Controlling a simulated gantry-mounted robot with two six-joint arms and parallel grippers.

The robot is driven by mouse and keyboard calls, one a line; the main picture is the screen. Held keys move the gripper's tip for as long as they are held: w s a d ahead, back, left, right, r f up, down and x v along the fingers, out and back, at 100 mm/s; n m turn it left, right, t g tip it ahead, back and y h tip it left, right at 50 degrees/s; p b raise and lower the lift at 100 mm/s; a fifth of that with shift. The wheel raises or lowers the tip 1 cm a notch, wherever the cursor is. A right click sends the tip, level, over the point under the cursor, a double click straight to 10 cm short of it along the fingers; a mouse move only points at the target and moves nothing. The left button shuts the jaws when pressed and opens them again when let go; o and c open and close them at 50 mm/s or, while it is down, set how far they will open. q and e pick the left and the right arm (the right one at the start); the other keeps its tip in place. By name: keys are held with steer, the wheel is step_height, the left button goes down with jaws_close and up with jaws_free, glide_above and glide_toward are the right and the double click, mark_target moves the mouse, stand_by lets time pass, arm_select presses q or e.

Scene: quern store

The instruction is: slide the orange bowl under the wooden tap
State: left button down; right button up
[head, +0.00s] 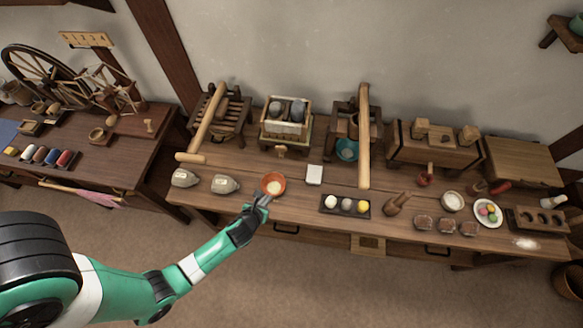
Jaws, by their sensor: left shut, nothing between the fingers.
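The orange bowl (266,178) stands upright near the front of the long table, with something pale inside. My left gripper (263,200) is shut and empty, its fingertips at the bowl's near rim; I cannot tell whether they touch it. A small wooden piece that looks like a tap (281,151) sticks out low at the front of the middle wooden frame, behind the bowl. Another short wooden spout (430,168) shows on the wooden chest further right, so which one is the tap is unclear. My right gripper is not in view.
Two grey sacks (205,182) lie left of the bowl. A white block (314,174) and a dark tray of balls (345,206) are to its right. A long wooden handle (364,135) stands beyond. The tabletop between bowl and middle frame looks clear.

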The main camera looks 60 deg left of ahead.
mark_target(277, 177)
arm_select(q)
steer(key=b+x, duration=0.2)
steer(key=x, duration=0.1)
steer(key=b+x, duration=0.2)
steer(key=x, duration=0.1)
steer(key=b+x, duration=0.2)
steer(key=x, duration=0.1)
steer(key=shift+s+a+f, duration=0.15)
steer(key=shift+s+a, duration=0.05)
steer(key=shift+a, duration=0.35)
steer(key=w+a, duration=0.1)
steer(key=w+a+b, duration=0.1)
steer(key=w, duration=0.1)
steer(key=shift+a+r, duration=0.3)
steer(key=shift+a, duration=0.05)
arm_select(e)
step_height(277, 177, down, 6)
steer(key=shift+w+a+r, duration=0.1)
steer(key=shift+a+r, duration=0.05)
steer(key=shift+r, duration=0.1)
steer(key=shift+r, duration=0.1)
